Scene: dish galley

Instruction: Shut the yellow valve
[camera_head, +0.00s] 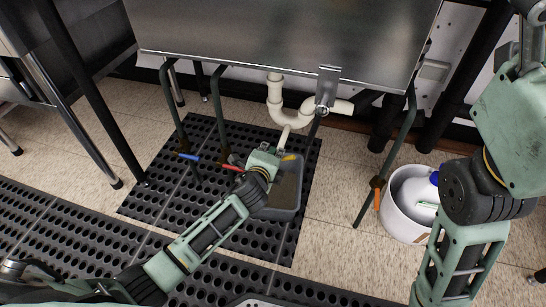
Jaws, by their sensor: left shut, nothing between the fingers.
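The yellow valve handle (290,157) shows as a small yellow lever under the sink, at the right side of my left gripper (268,150). The gripper is shut and empty, with its tips close to the handle. I cannot tell whether they touch it. The gripper hides the valve body and part of the pipe behind it. My right arm comes in at the right edge, and its gripper is out of the picture.
A blue handle (188,156) and a red handle (231,167) are to the left; an orange one (377,199) is to the right. A grey tub (288,190) lies below my gripper. A white bucket (400,222) stands at right. The metal sink (290,35) and white drain pipe (275,90) are above.

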